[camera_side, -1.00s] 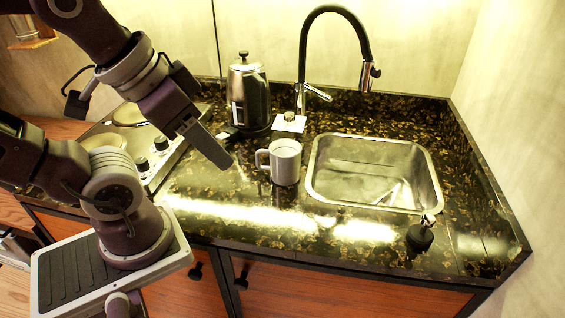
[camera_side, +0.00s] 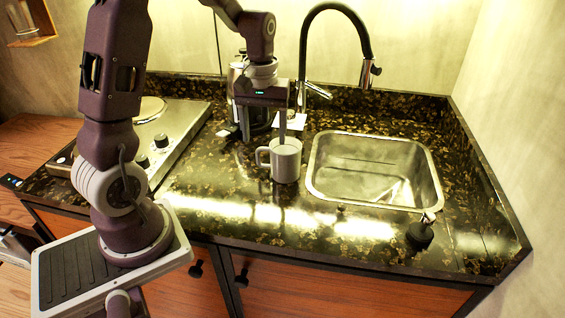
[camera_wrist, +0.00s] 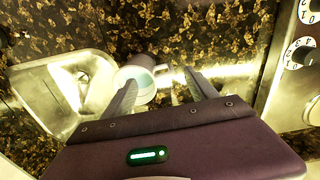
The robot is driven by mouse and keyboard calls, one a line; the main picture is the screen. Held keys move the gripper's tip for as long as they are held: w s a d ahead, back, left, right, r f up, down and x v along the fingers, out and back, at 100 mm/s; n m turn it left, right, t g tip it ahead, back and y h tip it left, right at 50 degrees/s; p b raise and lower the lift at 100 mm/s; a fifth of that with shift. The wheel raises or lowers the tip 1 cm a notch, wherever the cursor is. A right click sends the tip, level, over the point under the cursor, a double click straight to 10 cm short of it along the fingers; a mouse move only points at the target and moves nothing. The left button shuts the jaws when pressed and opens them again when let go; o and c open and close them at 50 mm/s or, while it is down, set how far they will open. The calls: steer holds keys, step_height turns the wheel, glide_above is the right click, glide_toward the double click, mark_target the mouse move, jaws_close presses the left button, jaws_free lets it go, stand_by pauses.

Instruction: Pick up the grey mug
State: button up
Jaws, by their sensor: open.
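The grey mug (camera_side: 286,162) stands upright on the dark speckled counter, just left of the sink, with its handle to the left in the side view. My gripper (camera_side: 264,138) points down at the mug, open and empty, with one finger over the rim area and the other out to the left above the handle side. In the wrist view the mug (camera_wrist: 143,72) lies beyond my gripper (camera_wrist: 160,76). The left finger overlaps the mug there and the right finger is clear of it. I cannot tell whether a finger touches the rim or is inside it.
The metal sink (camera_side: 318,185) is close to the mug's right. A kettle (camera_side: 238,92) stands behind, partly hidden by my gripper. A black faucet (camera_side: 368,45) arches at the back. The stove (camera_side: 180,135) is at left. The counter in front of the mug is clear.

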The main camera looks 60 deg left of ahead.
mark_target(264, 150)
steer(key=f, duration=0.3)
steer(key=a+f, duration=0.1)
steer(key=f, duration=0.4)
steer(key=shift+w+a+f, duration=0.15)
steer(key=shift+w+f, duration=0.15)
jaws_close()
